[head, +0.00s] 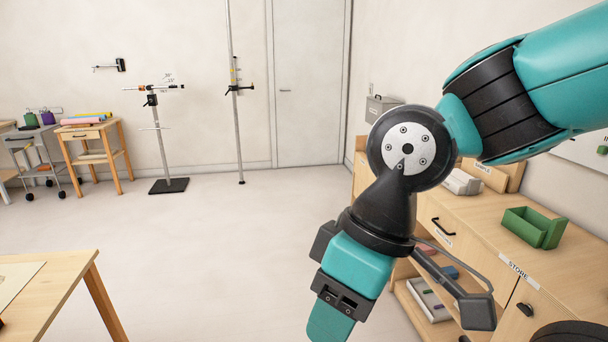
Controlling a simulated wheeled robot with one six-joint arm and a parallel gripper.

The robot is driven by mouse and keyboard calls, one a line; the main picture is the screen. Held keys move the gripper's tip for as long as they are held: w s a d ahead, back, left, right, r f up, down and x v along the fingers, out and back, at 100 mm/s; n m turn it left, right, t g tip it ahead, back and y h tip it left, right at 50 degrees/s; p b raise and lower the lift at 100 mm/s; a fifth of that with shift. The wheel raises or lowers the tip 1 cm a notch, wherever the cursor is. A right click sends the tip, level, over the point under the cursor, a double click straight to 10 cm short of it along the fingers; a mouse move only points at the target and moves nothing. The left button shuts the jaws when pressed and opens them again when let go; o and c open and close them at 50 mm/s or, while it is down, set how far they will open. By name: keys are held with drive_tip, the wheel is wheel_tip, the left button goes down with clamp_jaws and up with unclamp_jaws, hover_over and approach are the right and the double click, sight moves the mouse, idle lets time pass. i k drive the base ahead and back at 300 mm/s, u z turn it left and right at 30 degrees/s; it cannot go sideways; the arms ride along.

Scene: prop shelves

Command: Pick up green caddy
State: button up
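The green caddy (535,228) is an open box-like holder with a taller end on its right. It stands upright on the wooden cabinet top at the right of the head view. My arm hangs down from the upper right, left of the caddy and apart from it in the picture. The end of my arm, with teal and black parts, is at the bottom centre. It is seen from behind and cut by the lower frame edge, so I cannot make out the fingertips or whether they are open. Nothing held can be seen.
The cabinet (570,265) has a "STORE" label, and its open shelves hold small coloured items and a white tray (428,300). Pale boxes (460,182) stand farther back on top. A wooden table (60,290) is at lower left. The middle floor is clear.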

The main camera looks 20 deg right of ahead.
sight(535, 229)
drive_tip(key=z, duration=0.2)
drive_tip(key=i, duration=1.05)
drive_tip(key=z, duration=1.2)
drive_tip(key=i, duration=0.75)
drive_tip(key=z, duration=1.25)
drive_tip(key=i, duration=0.35)
drive_tip(key=z, duration=0.2)
